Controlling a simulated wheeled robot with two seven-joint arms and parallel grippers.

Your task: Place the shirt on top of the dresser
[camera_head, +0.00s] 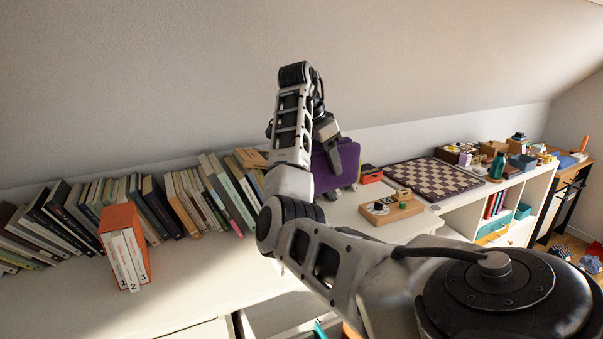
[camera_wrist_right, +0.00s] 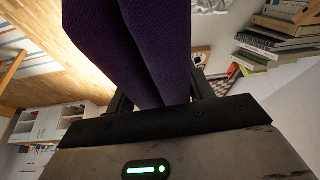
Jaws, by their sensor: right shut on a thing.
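The purple shirt (camera_head: 346,160) shows in the head view behind my right arm, low over the back part of the white dresser top (camera_head: 200,280). Part of the shirt is hidden by my arm. My right gripper (camera_head: 330,142) is shut on the shirt. In the right wrist view the folded dark purple cloth (camera_wrist_right: 140,45) hangs between the fingers and fills the upper middle. I cannot tell whether the shirt touches the dresser top. My left gripper is not in view.
A row of leaning books (camera_head: 150,205) and an orange book box (camera_head: 122,245) stand on the left. A wooden toy board (camera_head: 391,208), a red box (camera_head: 371,174) and a chessboard (camera_head: 435,180) lie to the right. The front middle of the top is bare. An open drawer (camera_head: 280,319) shows below.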

